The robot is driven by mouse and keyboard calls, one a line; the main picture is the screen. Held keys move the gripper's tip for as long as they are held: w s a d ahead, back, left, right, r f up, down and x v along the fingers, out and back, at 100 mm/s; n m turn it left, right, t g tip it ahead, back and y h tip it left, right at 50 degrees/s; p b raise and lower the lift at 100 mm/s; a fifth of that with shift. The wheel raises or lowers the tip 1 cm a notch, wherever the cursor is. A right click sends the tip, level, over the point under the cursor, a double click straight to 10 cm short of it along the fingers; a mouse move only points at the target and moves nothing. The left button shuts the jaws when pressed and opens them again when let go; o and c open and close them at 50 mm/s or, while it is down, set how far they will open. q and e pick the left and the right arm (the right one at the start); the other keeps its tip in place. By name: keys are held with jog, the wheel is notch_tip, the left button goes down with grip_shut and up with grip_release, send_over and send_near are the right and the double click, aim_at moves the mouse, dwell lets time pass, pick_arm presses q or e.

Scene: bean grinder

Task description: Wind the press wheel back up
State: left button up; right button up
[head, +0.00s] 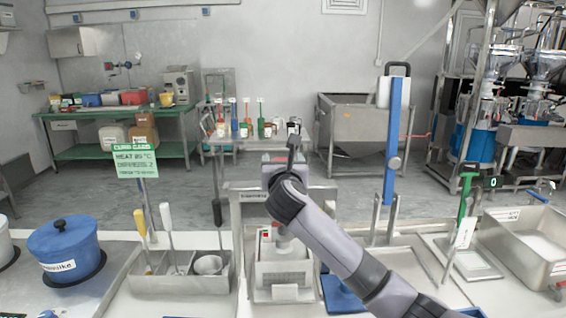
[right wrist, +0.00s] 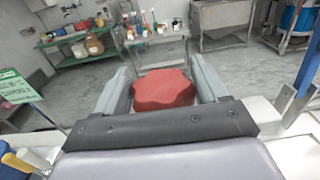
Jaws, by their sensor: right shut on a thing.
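The press wheel is a red knob with a lobed rim, seen in the right wrist view (right wrist: 165,90) between my two grey fingers. In the head view a bit of red shows at the top of the press (head: 275,157), mostly hidden by my right wrist. My right gripper (right wrist: 165,88) is shut on the wheel, one finger on each side; in the head view my dark wrist and arm cover most of it. The press body below, with a pale front (head: 283,275), is partly hidden by my arm. My left gripper is not in view.
On the counter, a blue lidded pot (head: 63,248) stands at left, a steel tool holder (head: 180,275) left of the press. A blue upright lever (head: 393,140) and a steel basin (head: 530,240) are at right. A green sign (head: 136,161) stands at left.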

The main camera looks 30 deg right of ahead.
jog(key=shift+n+y, duration=0.3)
jog(key=n+t+y, duration=0.1)
jog(key=n+y, duration=0.1)
jog(key=y, duration=0.1)
jog(key=n+t+y, duration=0.1)
jog(key=y, duration=0.1)
jog(key=shift+d+n+t+y, duration=0.2)
jog(key=shift+n+t+y, duration=0.1)
jog(key=shift+n+y, duration=0.1)
jog(key=n+y, duration=0.2)
jog(key=y, duration=0.1)
jog(key=shift+a+y, duration=0.1)
jog(key=shift+y, duration=0.3)
jog(key=shift+r+n+y, duration=0.1)
jog(key=shift+n+y, duration=1.3)
jog(key=shift+y, duration=0.5)
jog(key=shift+n+g+y+b, duration=0.4)
jog(key=shift+n+g+y, duration=0.3)
jog(key=shift+n+y, duration=0.7)
jog(key=shift+f+n+g+y+b, duration=0.2)
jog(key=shift+n+g+y+b, duration=1)
jog(key=shift+y, duration=1.2)
jog(key=shift+r+n+g+y+b, duration=0.1)
jog(key=shift+n+g+y+b, duration=1.25)
jog(key=shift+g, duration=0.65)
jog(key=shift+a+r+n, duration=0.1)
jog(key=shift+n, duration=0.25)
